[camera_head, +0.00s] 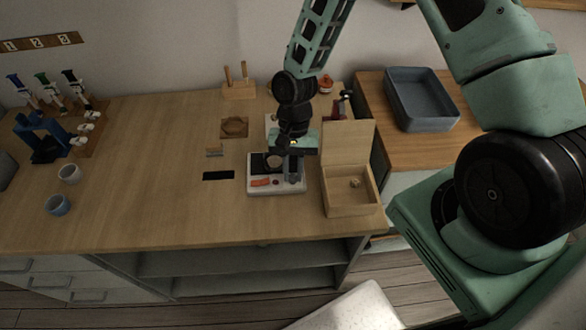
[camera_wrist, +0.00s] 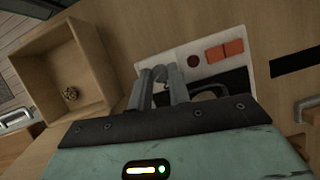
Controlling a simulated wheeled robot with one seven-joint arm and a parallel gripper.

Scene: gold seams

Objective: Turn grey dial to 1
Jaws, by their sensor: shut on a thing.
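A white control panel (camera_head: 252,189) lies on the wooden worktop, left of an open wooden box. My gripper (camera_head: 292,179) points down onto the panel's right part. In the wrist view, my gripper (camera_wrist: 161,76) has its two grey fingers shut on the grey dial (camera_wrist: 165,59). The fingers hide most of the dial, and its pointer and any numbers cannot be read. An orange switch (camera_wrist: 226,49) and a dark red round button (camera_wrist: 194,60) sit beside it on the panel.
The open wooden box (camera_head: 348,199) stands close on the right with a small object inside. A blue-grey tray (camera_head: 421,99) is on the right-hand counter. Two cups, a blue stand and a rack stand at the left. The worktop's left middle is clear.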

